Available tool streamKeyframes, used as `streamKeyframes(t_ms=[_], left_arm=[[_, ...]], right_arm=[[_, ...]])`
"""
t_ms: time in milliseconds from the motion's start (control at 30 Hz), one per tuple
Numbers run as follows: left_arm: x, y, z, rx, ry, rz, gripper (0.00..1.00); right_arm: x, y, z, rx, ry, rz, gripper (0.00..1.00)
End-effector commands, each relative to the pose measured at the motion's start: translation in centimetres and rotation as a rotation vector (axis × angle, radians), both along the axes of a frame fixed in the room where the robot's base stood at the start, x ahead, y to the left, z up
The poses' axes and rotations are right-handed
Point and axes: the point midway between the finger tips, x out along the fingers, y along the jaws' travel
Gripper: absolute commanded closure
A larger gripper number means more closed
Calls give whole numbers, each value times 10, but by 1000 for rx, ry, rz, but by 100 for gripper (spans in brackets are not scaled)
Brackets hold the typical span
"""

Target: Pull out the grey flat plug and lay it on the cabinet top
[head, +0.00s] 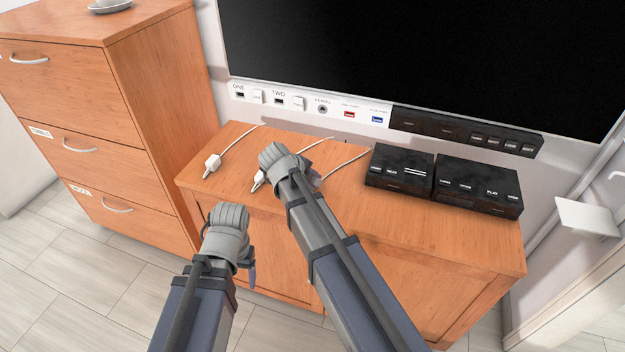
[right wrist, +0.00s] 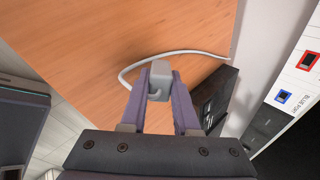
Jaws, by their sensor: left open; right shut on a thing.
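The grey flat plug (right wrist: 160,74) is between the fingers of my right gripper (right wrist: 160,85), which is shut on it. The plug is over the cabinet top (right wrist: 100,55); I cannot tell whether it touches. Its pale cable curls left and runs back toward the wall edge. In the head view my right gripper (head: 278,162) is over the middle of the cabinet top (head: 400,225) and hides the plug. My left gripper (head: 227,218) is open and empty, in front of the cabinet's front edge.
Two white plugs (head: 212,163) (head: 257,181) lie on the cabinet top on cables. Two black boxes (head: 400,168) (head: 478,188) stand at the right. A labelled socket strip (head: 310,104) runs along the wall under the screen. A wooden drawer unit (head: 110,110) stands at the left.

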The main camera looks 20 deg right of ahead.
Motion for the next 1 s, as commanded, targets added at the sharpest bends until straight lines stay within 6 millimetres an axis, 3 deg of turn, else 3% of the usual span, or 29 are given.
streamKeyframes(t_ms=[33, 67, 367, 1000], left_arm=[[0, 0, 0, 0, 0, 0, 29], [0, 0, 0, 0, 0, 0, 29], [0, 0, 0, 0, 0, 0, 29], [0, 0, 8, 0, 0, 0, 29]], right_arm=[[0, 0, 0, 0, 0, 0, 100], [0, 0, 0, 0, 0, 0, 70], [0, 0, 0, 0, 0, 0, 36], [-3, 4, 8, 0, 0, 0, 36]])
